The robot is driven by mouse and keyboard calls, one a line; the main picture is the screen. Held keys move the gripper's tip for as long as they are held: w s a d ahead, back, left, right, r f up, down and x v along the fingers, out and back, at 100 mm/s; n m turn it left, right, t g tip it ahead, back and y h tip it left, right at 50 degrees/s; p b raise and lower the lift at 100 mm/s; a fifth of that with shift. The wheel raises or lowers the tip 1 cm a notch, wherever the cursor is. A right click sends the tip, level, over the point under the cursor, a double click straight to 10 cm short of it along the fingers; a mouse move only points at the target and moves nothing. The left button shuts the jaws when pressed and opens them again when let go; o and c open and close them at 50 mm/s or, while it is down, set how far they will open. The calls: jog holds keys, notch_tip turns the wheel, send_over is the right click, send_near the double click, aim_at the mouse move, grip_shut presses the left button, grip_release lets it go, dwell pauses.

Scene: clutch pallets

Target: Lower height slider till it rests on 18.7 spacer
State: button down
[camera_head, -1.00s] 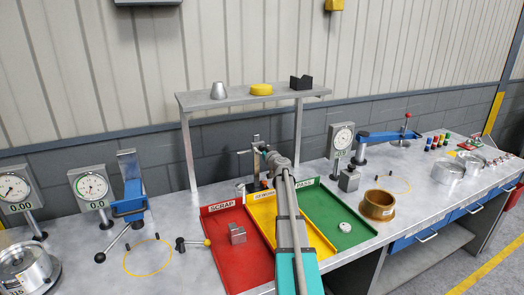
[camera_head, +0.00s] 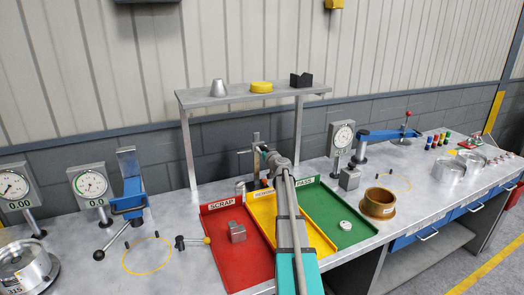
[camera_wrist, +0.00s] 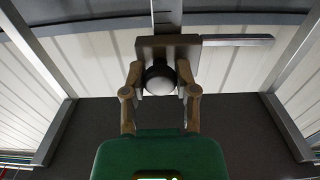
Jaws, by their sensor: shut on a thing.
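The height slider (camera_wrist: 168,47) is a grey-brown block with a dark round knob on an upright scale column. A flat bar runs from it to the right in the wrist view. My gripper (camera_wrist: 160,83) is shut on the knob, one finger on each side. In the head view the column (camera_head: 256,138) stands behind the trays, with my gripper against its front and the slider mostly covered. I cannot make out the 18.7 spacer or the gap under the slider.
A red scrap tray (camera_head: 215,248), a yellow tray (camera_head: 318,236) and a green pass tray (camera_head: 350,212) lie in front of the column. A metal shelf (camera_head: 220,99) stands over the back. A dial gauge (camera_head: 341,137) and a bronze ring (camera_head: 378,201) are to the right.

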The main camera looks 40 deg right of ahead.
jog(key=shift+f+b, duration=5.5)
jog(key=shift+f, duration=0.3)
jog(key=shift+c, duration=1.9)
grip_release()
jog(key=shift+s, duration=0.1)
jog(key=v, duration=1.1)
jog(key=shift+s, duration=0.35)
jog(key=shift+a, duration=0.1)
